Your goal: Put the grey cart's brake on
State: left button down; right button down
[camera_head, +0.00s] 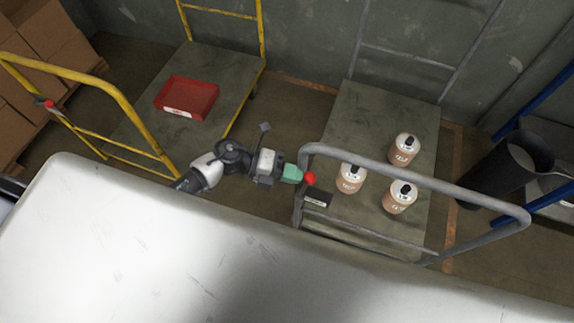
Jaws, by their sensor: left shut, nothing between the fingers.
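The grey cart (372,118) stands at the right, with a grey tubular handle (430,183) on its near side. A red knob (310,178) shows at the left end of that handle, above a small dark plate with a pale label (316,200). My left gripper (299,175), with green fingers, is shut and empty right beside the red knob. I cannot tell whether the fingertips touch it. Three bottles with dark caps stand on the cart's deck, one of them at the back (404,150). My right gripper is not in view.
A yellow-railed cart (150,130) with a red bin (187,97) stands at the left. Cardboard boxes (45,50) are stacked at the far left. A black bin (508,165) and blue shelving (545,200) are at the right. A white surface (150,250) fills the foreground.

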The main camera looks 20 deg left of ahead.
aim_at(307, 177)
pick_arm(q)
jog(key=d+y+p, duration=0.1)
jog(key=p, duration=0.1)
jog(key=d+r+y+p, duration=0.1)
jog(key=d+p, duration=0.1)
jog(key=d, duration=0.1)
jog(key=d+f+p, duration=0.1)
jog(key=shift+s+d+y, duration=0.1)
jog(key=shift+d+y, duration=0.2)
jog(key=shift+d, duration=0.05)
jog(key=shift+s+x, duration=0.2)
jog(key=shift+x, duration=1.05)
jog(key=shift+d, duration=0.15)
